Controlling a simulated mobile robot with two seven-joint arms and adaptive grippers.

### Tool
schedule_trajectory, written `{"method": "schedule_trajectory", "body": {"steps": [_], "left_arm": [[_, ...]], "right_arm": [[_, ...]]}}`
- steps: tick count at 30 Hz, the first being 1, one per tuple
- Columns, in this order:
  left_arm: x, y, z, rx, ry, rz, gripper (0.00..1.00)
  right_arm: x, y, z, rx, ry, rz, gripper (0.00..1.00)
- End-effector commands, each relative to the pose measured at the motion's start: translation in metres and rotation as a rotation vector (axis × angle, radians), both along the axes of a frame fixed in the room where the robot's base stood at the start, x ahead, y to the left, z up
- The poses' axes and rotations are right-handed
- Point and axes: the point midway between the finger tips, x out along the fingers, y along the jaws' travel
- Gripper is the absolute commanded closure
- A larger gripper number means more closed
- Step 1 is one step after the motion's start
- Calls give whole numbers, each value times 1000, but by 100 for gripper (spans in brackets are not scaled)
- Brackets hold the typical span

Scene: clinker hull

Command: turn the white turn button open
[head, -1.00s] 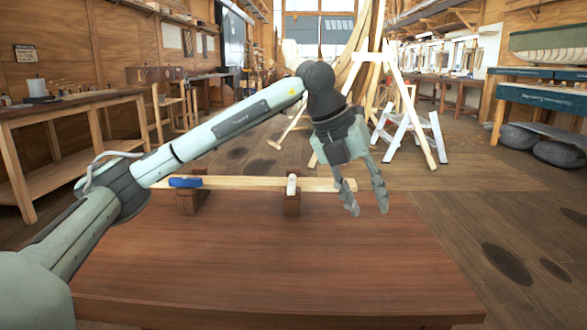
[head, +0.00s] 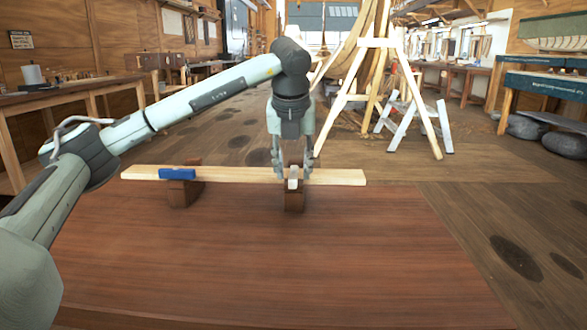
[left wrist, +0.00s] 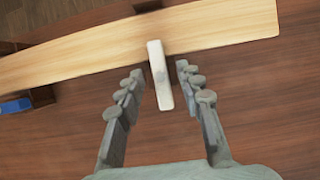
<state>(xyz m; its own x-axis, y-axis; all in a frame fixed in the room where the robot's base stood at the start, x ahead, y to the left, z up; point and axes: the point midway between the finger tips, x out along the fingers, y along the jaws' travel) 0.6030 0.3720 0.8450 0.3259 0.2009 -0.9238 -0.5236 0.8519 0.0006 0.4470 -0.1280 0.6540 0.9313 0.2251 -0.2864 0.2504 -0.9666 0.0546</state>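The white turn button (head: 293,178) sits at the front of the right wooden block (head: 294,202), over the pale wooden batten (head: 235,176). In the left wrist view the white turn button (left wrist: 159,75) stands crosswise to the batten (left wrist: 110,51), overlapping its near edge. My left gripper (head: 293,176) is at the button, pointing down. In the left wrist view its open fingers (left wrist: 156,85) lie on either side of the button, with a gap on each side. A blue turn button (head: 177,174) is at the left block (head: 184,192). My right gripper is not in view.
The brown tabletop (head: 270,260) is clear in front of the batten. Beyond the table are a wooden trestle frame (head: 375,90) and a grey-white stepladder (head: 418,120). A workbench (head: 70,100) stands at the left.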

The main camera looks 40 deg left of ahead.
Motion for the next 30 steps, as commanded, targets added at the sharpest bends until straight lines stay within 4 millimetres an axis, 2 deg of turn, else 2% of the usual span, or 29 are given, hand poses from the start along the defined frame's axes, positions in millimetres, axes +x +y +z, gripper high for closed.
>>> {"method": "schedule_trajectory", "body": {"steps": [8,17,30], "left_arm": [[1,0,-2,-1,0,0,64],[1,0,-2,0,0,-1,100],[1,1,-3,-1,1,-47,100]], "right_arm": [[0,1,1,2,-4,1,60],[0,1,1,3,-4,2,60],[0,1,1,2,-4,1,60]]}}
